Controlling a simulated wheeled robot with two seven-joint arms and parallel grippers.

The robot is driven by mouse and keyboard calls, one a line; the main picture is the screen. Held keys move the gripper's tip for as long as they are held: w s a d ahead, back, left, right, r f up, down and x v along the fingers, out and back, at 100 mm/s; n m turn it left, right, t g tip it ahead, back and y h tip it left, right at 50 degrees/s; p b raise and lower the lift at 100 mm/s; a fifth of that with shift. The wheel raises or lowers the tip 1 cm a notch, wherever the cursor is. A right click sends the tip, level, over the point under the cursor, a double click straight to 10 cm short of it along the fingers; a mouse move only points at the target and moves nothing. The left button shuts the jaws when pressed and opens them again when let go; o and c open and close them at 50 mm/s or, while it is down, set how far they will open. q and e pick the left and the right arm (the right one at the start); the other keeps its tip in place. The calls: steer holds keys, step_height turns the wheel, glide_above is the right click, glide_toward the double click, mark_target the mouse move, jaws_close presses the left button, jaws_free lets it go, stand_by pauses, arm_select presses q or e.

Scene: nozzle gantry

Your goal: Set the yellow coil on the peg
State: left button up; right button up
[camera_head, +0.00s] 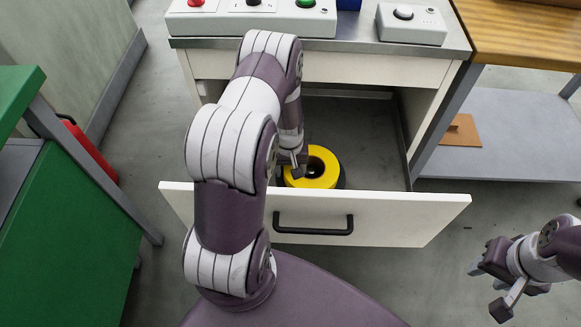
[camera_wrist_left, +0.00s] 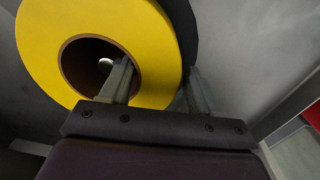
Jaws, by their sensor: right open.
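The yellow coil (camera_head: 326,160) is a thick ring with a dark side, in the open drawer (camera_head: 380,215). In the left wrist view the coil (camera_wrist_left: 45,45) fills the upper left. My left gripper (camera_head: 300,172) reaches down into the drawer at the coil's left side. In the left wrist view its fingers (camera_wrist_left: 158,88) straddle the ring's wall, one in the hole and one outside. Whether they press on it is unclear. My right gripper (camera_head: 489,289) is open and empty over the floor at the lower right. I cannot make out a peg.
The drawer's front panel with a black handle (camera_head: 313,231) stands between my base and the coil. Above are a control box (camera_head: 252,20) with buttons and a smaller box (camera_head: 411,24). A green cabinet (camera_head: 75,235) is at left; a shelf (camera_head: 505,125) is at right.

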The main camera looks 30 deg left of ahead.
arm_select(q)
step_height(320, 180, up, 12)
steer(key=f+p, duration=0.1)
steer(key=p, duration=0.4)
steer(key=s+d+r+m, duration=0.3)
steer(key=s+d+r, duration=0.2)
steer(key=r, duration=0.3)
steer(key=s+d+r+m+t, duration=0.1)
steer(key=s+d+r+m, duration=0.3)
steer(key=d+r, duration=0.4)
steer(key=shift+s+r, duration=0.3)
steer(key=shift+s, duration=0.15)
